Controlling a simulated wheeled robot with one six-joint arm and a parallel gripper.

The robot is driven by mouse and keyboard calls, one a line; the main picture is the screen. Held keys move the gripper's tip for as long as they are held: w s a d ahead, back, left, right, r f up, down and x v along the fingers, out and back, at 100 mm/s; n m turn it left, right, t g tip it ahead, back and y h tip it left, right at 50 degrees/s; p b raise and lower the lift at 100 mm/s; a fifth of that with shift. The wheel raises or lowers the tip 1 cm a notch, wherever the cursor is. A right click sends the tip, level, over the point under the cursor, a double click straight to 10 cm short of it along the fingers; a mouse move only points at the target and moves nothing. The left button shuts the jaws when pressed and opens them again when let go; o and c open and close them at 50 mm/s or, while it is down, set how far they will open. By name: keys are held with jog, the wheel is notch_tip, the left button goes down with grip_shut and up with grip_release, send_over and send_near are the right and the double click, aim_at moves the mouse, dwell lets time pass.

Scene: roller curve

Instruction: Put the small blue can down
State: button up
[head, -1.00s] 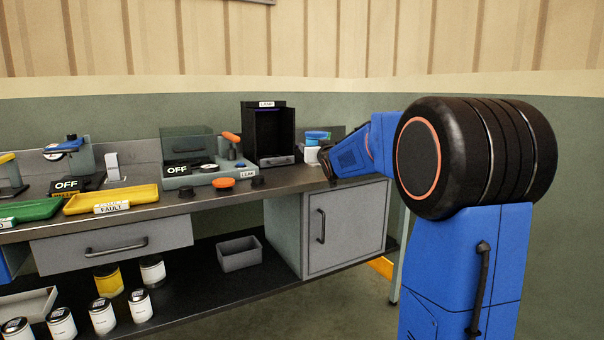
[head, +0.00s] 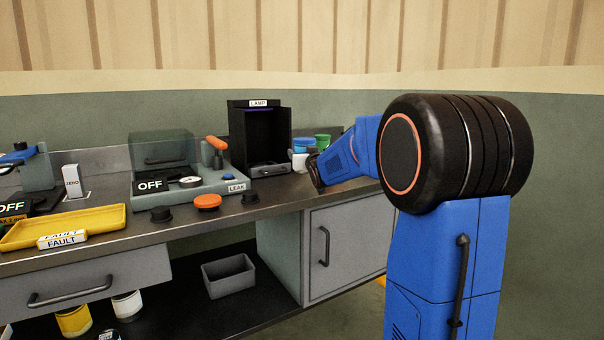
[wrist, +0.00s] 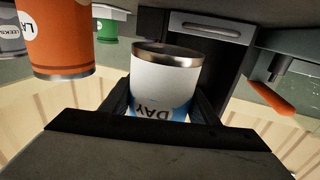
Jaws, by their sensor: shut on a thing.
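The small can (wrist: 165,85), white with a blue band and the letters "DAY", is between the fingers of my gripper (wrist: 163,103) in the wrist view, which shows things upside down. The fingers press on its two sides, so my gripper is shut on it. In the head view my gripper (head: 312,166) is at the right end of the bench (head: 225,215), just right of the lamp box. A blue and white shape shows beside it, partly hidden by the fingers. I cannot tell whether the can touches the bench top.
A black lamp box (head: 240,145) stands left of my gripper. An orange can (wrist: 60,42) and a green can (wrist: 106,29) are close by in the wrist view. The leak tester (head: 160,172) and a yellow fault tray (head: 85,222) are farther left.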

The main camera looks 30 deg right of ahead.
jog(key=shift+f, duration=2.85)
jog(key=shift+f, duration=0.1)
jog(key=o, duration=1.1)
jog(key=shift+s, duration=0.1)
jog(key=v, duration=1.2)
